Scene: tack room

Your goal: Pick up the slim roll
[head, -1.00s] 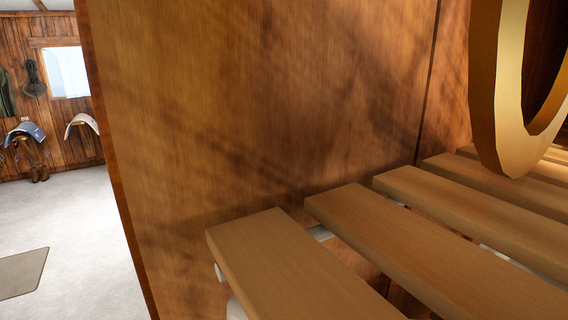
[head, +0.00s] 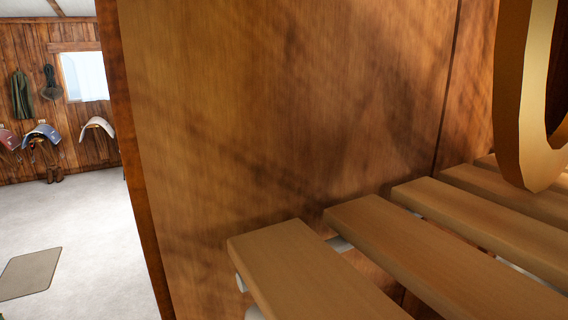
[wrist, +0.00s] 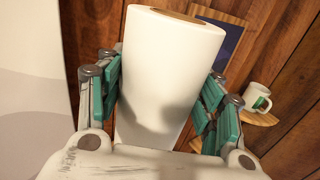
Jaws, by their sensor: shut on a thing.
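The slim roll (wrist: 168,70) is a white cylinder with a brown core at its top end. In the wrist view it stands lengthwise between the green-padded fingers of my gripper (wrist: 160,95). The fingers are shut on it from the left and right sides. Its lower end is hidden behind the gripper's pale body. Neither the roll nor my gripper shows in the head view.
In the wrist view a white mug (wrist: 257,97) stands on a small wooden shelf (wrist: 262,118) against a plank wall. In the head view a wooden panel (head: 280,120) and a slatted wooden bench (head: 300,265) fill the near space. Open floor (head: 90,220) lies left.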

